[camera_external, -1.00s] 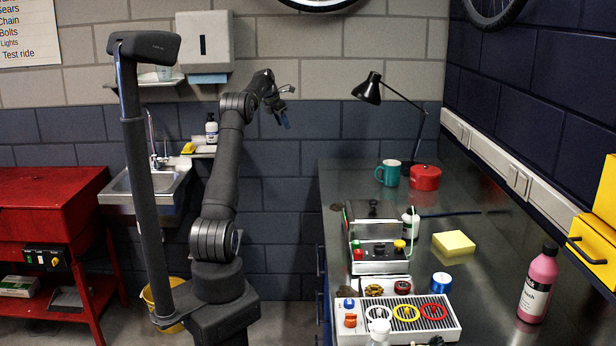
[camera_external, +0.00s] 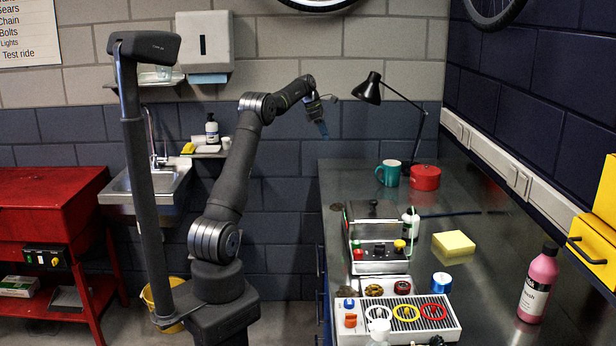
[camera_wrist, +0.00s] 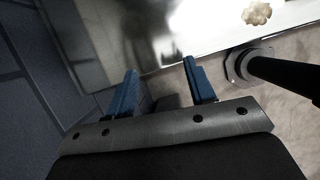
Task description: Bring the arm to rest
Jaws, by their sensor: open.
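My gripper (camera_external: 323,131) is raised in the air in the external view, near the far left corner of the bench and to the left of the black lamp. Its fingers point down. In the wrist view, the two blue fingers of my gripper (camera_wrist: 160,92) stand apart with nothing between them. My arm is bent, with its upper part leaning up and to the right from the base.
The dark bench (camera_external: 470,225) carries a teal mug (camera_external: 389,174), a red pot (camera_external: 425,178), a black lamp (camera_external: 368,90), a yellow sponge block (camera_external: 454,243), a pink bottle (camera_external: 538,287) and a grey tray (camera_external: 450,327) with rings. A sink (camera_external: 140,190) is at the left.

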